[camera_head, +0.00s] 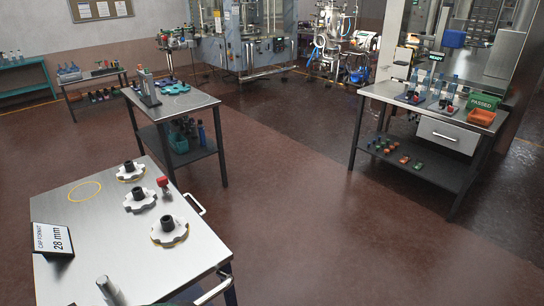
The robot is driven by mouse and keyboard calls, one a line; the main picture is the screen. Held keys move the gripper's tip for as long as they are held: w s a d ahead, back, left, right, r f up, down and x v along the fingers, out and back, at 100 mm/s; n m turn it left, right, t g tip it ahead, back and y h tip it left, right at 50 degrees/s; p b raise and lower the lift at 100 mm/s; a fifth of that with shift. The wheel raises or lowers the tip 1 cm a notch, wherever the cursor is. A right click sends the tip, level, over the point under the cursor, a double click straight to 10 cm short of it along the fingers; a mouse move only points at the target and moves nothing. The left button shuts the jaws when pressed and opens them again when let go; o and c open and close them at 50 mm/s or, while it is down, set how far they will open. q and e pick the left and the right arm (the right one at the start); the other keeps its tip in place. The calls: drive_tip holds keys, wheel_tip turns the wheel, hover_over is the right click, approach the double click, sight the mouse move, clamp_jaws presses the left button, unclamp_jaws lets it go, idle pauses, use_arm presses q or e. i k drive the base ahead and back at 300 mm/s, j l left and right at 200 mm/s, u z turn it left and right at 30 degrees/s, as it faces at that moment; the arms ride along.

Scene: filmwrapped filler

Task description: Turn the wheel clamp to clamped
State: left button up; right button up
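No part labelled as the wheel clamp can be made out for certain. On the near steel table (120,255) lie white lobed wheels with black hubs: a far one (131,171), a middle one (141,200) and a near one (169,231). A small red-topped part (163,182) stands beside the far and middle wheels; I cannot tell whether it is a clamp. A grey metal post (108,290) rises at the bottom edge, partly cut off. A glass-fronted machine (245,40) stands at the back. Neither of my grippers is in view.
The near table carries a "28 mm" sign (52,240), an empty yellow ring (85,191) and side handles (194,203). A second steel table (185,98) stands behind it. A workbench (435,115) stands at the right. The red-brown floor (290,200) between them is clear.

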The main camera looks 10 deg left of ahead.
sight(162, 182)
drive_tip(key=i+l+z, duration=0.25)
drive_tip(key=i+z, duration=0.25)
drive_tip(key=i+l+z, duration=0.15)
drive_tip(key=i+z, duration=0.35)
drive_tip(key=i+u, duration=0.45)
drive_tip(key=i+l+u, duration=0.1)
drive_tip(key=i+u, duration=0.15)
drive_tip(key=u, duration=0.15)
